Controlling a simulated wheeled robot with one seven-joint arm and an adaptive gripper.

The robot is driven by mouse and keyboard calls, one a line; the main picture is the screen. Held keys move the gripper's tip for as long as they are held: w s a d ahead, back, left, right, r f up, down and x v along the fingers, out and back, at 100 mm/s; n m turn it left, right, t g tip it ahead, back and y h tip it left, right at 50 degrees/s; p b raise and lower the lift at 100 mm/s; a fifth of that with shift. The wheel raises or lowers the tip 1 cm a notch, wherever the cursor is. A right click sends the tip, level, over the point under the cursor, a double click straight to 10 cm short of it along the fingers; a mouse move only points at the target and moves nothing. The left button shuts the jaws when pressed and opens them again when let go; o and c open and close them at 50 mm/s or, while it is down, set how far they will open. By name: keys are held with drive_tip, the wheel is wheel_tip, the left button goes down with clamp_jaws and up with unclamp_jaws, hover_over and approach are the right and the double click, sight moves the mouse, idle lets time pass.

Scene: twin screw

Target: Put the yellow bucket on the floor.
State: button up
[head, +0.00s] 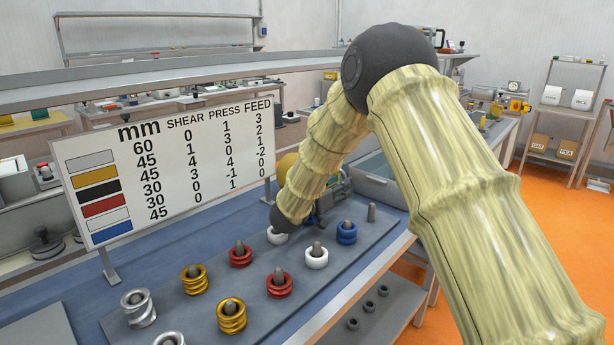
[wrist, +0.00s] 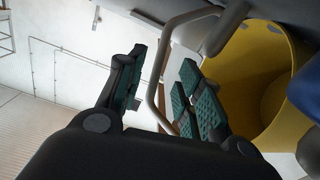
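The yellow bucket (wrist: 262,75) fills the right side of the wrist view, tilted in the picture, its open mouth showing. Its grey wire handle (wrist: 157,62) runs between the two green-padded fingers of my gripper (wrist: 160,78). The fingers stand apart, with visible space beside the handle, so the gripper looks open around it. In the head view only a small piece of yellow, apparently the bucket (head: 285,166), shows behind my arm near the back of the blue bench. My gripper is mostly hidden there by my arm.
A grey plate (head: 205,323) on the blue bench carries pegs with several coloured rings. A sign (head: 165,170) stands behind it. A grey bin (head: 375,180) is at the bench's back right. Orange floor (head: 525,225) lies open to the right, before shelves with boxes.

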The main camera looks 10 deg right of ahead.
drive_tip(key=x, duration=0.4)
drive_tip(key=shift+s+d+f, duration=0.1)
drive_tip(key=shift+f, duration=0.05)
clamp_jaws()
